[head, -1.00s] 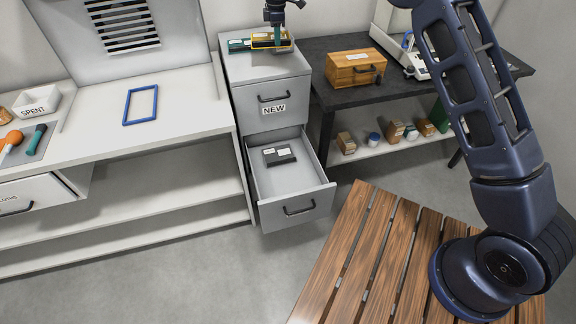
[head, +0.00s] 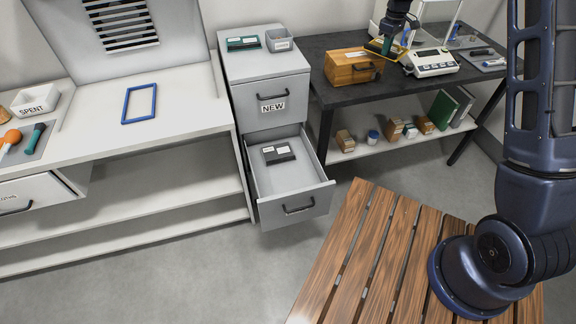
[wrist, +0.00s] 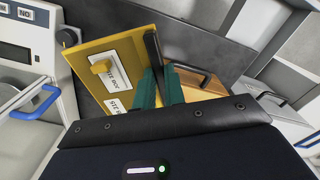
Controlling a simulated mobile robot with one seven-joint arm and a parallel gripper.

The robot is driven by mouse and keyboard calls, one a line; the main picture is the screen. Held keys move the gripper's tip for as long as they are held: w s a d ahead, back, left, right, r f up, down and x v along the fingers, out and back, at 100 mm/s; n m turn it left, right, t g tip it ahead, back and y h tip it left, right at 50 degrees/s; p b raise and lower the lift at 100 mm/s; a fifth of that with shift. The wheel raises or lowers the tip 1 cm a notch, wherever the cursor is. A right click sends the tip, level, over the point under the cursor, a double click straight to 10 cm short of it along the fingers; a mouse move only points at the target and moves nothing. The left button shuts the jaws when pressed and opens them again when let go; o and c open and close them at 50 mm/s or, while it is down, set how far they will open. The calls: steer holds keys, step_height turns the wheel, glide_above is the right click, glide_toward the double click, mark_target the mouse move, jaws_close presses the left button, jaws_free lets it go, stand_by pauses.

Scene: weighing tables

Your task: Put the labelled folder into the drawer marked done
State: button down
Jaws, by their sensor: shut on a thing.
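My gripper (head: 396,24) is shut on a yellow flat folder (head: 374,46) with white labels, held over the dark table beside the wooden box. In the wrist view, the teal fingers (wrist: 161,75) pinch the folder (wrist: 135,60) at its dark edge; its labels show small print and a yellow knob stands on it. A white drawer (head: 25,196) at the far left stands partly open; its label is not readable. The grey cabinet's upper drawer, marked NEW (head: 272,106), is shut. Its lower drawer (head: 295,204) is open, with a dark labelled item (head: 279,155) inside.
A wooden box (head: 352,68) with a handle and a white scale (head: 432,63) stand on the dark table (head: 405,90). A green item (head: 243,43) and a grey bin (head: 279,40) sit on the cabinet. A blue frame (head: 139,104) lies on the white bench. A slatted wooden surface (head: 375,250) is near me.

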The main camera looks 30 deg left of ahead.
steer(key=w+d+f+m, duration=0.1)
steer(key=d+f+m, duration=0.2)
steer(key=d+f, duration=0.5)
steer(key=w+d+f+m, duration=0.1)
steer(key=d+f+m, duration=0.3)
steer(key=d, duration=0.8)
steer(key=d+f+m, duration=0.3)
steer(key=d+f, duration=0.3)
steer(key=d, duration=0.5)
steer(key=n, duration=2.6)
glide_above(300, 187)
step_height(300, 187, down, 9)
step_height(300, 187, down, 19)
steer(key=shift+a+f, duration=0.1)
